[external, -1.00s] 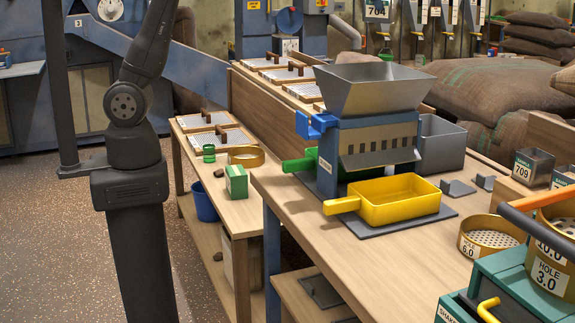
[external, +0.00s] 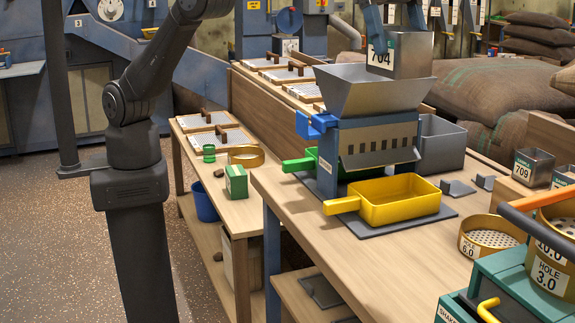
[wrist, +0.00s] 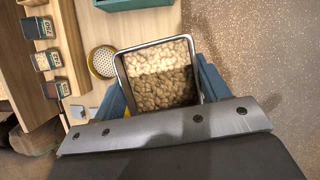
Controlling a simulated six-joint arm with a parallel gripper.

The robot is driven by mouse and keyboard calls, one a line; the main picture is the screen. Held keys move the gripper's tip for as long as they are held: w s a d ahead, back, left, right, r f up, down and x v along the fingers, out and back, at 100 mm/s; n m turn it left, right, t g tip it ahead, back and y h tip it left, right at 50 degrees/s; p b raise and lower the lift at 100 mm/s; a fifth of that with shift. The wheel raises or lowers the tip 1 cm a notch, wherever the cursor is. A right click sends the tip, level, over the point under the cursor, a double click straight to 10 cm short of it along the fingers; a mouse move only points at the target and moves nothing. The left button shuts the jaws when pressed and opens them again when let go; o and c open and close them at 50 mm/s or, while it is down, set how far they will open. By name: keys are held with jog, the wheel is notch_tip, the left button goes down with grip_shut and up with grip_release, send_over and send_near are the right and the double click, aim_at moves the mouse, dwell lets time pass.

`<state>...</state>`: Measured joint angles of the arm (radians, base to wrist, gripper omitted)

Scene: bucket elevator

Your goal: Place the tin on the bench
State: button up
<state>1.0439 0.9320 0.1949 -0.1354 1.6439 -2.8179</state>
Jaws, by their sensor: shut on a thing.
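The tin (external: 412,54) is a grey metal box labelled 704. It hangs above the grey hopper (external: 372,92), its lower part overlapping the hopper's rim in the external view; I cannot tell whether they touch. The wrist view shows the tin (wrist: 118,66) from above, full of pale beans or nuts. My gripper (external: 395,28) is shut on the tin, with blue fingers at its sides; it also shows in the wrist view (wrist: 160,85). The wooden bench (external: 310,228) carries the hopper stand and a yellow scoop-like tray (external: 398,200).
A green-handled tray (external: 300,164) and a grey bin (external: 442,145) flank the hopper stand. Tin 709 (external: 533,165), a round sieve (external: 488,238) and a teal shaker (external: 505,280) stand at the right. The bench's front middle is clear. A lower side table (external: 215,180) stands left.

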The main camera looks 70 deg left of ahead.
jog(key=s+d+f+m, duration=0.2)
jog(key=s+d, duration=0.6)
jog(key=s, duration=0.5)
notch_tip(320, 180, down, 25)
jog(key=shift+g, duration=0.4)
jog(key=shift+w+d+f, duration=0.1)
jog(key=shift+w+f, duration=2.8)
jog(key=shift+w, duration=0.2)
jog(key=shift+w+d+f, duration=0.1)
jog(key=shift+w+f, duration=2.75)
jog(key=shift+w, duration=0.2)
jog(key=shift+f, duration=0.2)
jog(key=o, duration=1.2)
jog(key=shift+o, duration=0.2)
jog(key=shift+r, duration=0.1)
